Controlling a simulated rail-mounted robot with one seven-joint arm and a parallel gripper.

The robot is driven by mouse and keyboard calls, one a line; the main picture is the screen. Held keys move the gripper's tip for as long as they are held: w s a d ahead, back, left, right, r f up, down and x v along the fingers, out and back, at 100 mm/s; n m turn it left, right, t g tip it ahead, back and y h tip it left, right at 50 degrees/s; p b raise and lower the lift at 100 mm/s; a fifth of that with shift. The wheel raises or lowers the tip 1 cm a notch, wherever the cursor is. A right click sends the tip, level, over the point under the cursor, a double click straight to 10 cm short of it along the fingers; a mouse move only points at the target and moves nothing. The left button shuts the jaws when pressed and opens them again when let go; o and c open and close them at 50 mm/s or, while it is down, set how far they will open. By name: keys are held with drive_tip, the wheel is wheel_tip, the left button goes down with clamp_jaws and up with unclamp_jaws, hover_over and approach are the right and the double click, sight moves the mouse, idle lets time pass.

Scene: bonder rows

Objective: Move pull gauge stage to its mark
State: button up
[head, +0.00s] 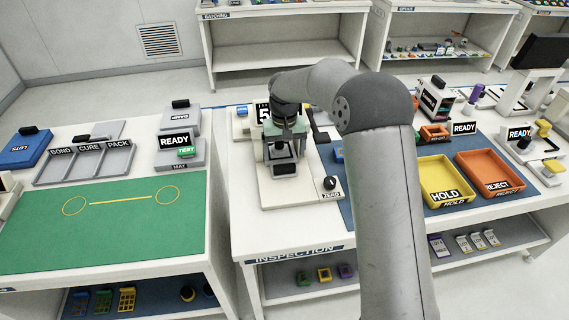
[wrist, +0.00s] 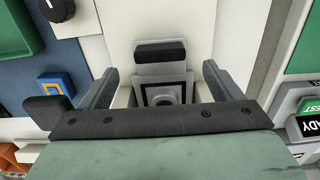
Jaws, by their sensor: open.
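The pull gauge (head: 270,192) is a white instrument with a pale base on the inspection bench, its number display partly hidden by my arm. Its stage is a small grey plate; in the wrist view the stage (wrist: 176,72) carries a black grip bar (wrist: 160,51) and a dark square frame around a round pale part. My gripper (head: 284,150) is over the gauge, pointing down. In the wrist view my gripper (wrist: 160,72) is open, one finger on each side of the stage, with gaps and nothing held. I cannot make out the stage's mark.
A ZERO block with a black knob (head: 330,184) sits at the base's right. Farther right are a yellow HOLD tray (head: 445,180) and an orange REJECT tray (head: 490,170). A green mat (head: 110,235) covers the left bench, across a narrow gap.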

sight(284, 165)
wheel_tip(284, 165, down, 6)
drive_tip(key=shift+f+p, duration=0.2)
drive_tip(key=shift+p, duration=0.25)
drive_tip(key=shift+c, duration=0.3)
